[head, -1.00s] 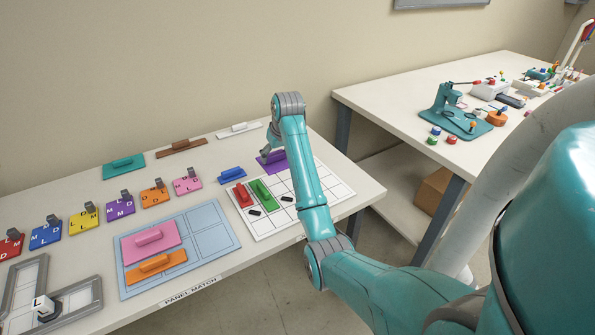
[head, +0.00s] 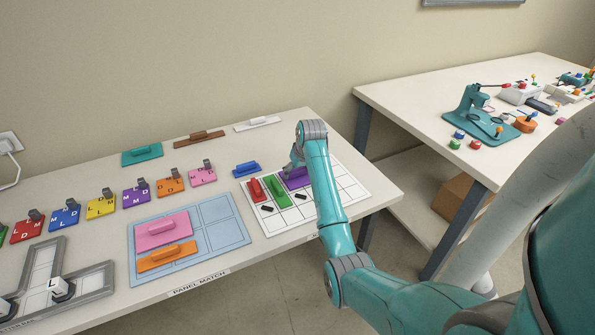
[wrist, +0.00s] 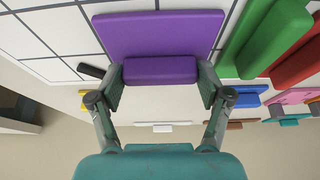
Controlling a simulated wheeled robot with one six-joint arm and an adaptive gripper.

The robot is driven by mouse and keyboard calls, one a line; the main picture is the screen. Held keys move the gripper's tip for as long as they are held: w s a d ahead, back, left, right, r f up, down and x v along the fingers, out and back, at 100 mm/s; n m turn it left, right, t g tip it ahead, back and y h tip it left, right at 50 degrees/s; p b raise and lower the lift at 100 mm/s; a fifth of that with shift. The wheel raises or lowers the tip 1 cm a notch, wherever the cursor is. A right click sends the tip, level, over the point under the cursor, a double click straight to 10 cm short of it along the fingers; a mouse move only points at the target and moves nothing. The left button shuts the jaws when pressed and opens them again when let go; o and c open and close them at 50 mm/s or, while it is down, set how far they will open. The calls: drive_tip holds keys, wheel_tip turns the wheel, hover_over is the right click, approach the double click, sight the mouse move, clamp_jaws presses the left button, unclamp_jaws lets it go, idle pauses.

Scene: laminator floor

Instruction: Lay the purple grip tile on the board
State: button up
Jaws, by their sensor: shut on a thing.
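The purple grip tile (head: 297,182) is a flat purple plate with a raised bar. In the wrist view my gripper (wrist: 160,72) is shut on the bar of the purple tile (wrist: 160,30), one finger at each end. In the head view my gripper (head: 294,168) is at the white gridded board (head: 348,193), with the tile over its upper left part, beside the green tile. The board's grid also shows behind the tile in the wrist view (wrist: 45,35). I cannot tell whether the tile touches the board. My arm hides part of both.
A green tile (head: 278,192) and a red tile (head: 257,190) lie on the board, with two small black pieces (head: 267,208) near them. A blue tile (head: 246,169) lies just left. A light blue panel (head: 225,235) holds pink and orange tiles. Cells right of my arm look free.

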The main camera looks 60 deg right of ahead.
drive_tip(key=shift+f, duration=0.15)
drive_tip(key=o, duration=1.5)
drive_tip(key=v, duration=1.2)
drive_tip(key=shift+s, duration=0.1)
